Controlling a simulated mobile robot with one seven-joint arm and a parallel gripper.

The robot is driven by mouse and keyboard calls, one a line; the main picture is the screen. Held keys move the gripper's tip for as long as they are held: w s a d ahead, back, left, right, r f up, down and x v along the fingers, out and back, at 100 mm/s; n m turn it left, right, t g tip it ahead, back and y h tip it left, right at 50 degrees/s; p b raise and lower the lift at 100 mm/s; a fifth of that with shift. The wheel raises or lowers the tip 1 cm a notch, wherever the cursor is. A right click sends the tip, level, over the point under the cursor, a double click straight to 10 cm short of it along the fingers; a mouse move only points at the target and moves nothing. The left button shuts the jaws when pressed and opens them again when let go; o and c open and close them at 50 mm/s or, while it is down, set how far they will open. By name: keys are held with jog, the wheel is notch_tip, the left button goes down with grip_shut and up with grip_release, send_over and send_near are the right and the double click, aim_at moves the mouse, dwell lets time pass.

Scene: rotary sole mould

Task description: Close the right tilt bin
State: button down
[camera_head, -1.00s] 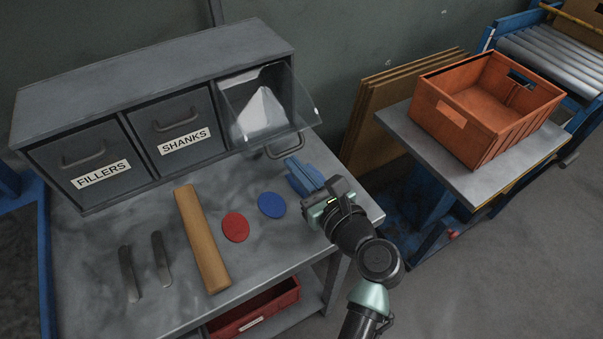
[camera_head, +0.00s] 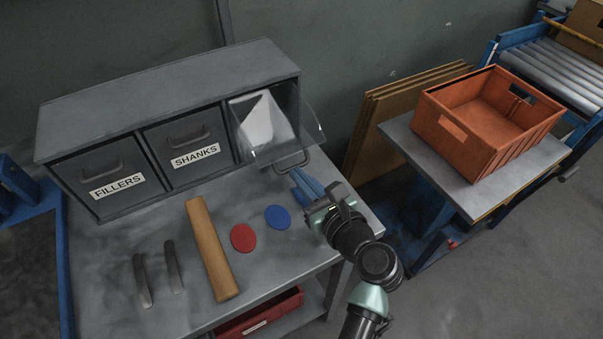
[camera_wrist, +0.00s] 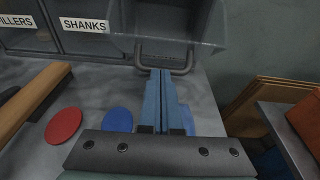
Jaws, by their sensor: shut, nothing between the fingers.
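The right tilt bin (camera_head: 276,146) stands tilted open at the right end of the grey cabinet, with clear sides and a white item inside. Its grey handle (camera_head: 293,164) hangs at the lower front edge and also shows in the wrist view (camera_wrist: 166,68). My gripper (camera_head: 298,174) has its blue fingers closed together, with nothing between them. In the wrist view the fingertips (camera_wrist: 160,73) are right at the handle's lower bar, in front of the bin. I cannot tell whether they touch it.
The bins labelled FILLERS (camera_head: 107,176) and SHANKS (camera_head: 186,145) are shut. An orange crate (camera_head: 463,146) stands on a side table at right.

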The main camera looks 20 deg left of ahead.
aim_at(290, 153)
jog(key=shift+w+a+r+p, duration=0.15)
jog(key=shift+r+p, duration=0.3)
jog(key=shift+p, duration=0.3)
jog(key=a+r+g+h+p, duration=0.1)
jog(key=r+p, duration=0.1)
jog(key=p, duration=0.4)
jog(key=w+a+r+g+h+p, duration=0.1)
jog(key=r+p, duration=0.1)
jog(key=p, duration=0.4)
jog(key=w+a+r+g+h+p, duration=0.1)
jog(key=r+p, duration=0.1)
jog(key=p, duration=0.4)
jog(key=shift+w+h, duration=0.1)
jog(key=shift+h, duration=0.3)
jog(key=p, duration=0.1)
jog(key=w+a+r+h+p, duration=0.1)
jog(key=p, duration=0.1)
jog(key=shift+w+a+r+g, duration=0.1)
jog(key=shift+a+r+g, duration=0.05)
jog(key=shift+a+g, duration=0.2)
jog(key=shift+w+a+r+g+h+p, duration=0.25)
jog(key=shift+w+a+g+h+p, duration=0.2)
jog(key=shift+p, duration=0.3)
jog(key=shift+w+a+r+h, duration=0.1)
jog(key=shift+w+a+h, duration=0.2)
jog(key=shift+a, duration=0.2)
jog(key=shift+w+a+r, duration=0.2)
jog(key=shift+w+a, duration=0.2)
jog(key=shift+a, duration=0.1)
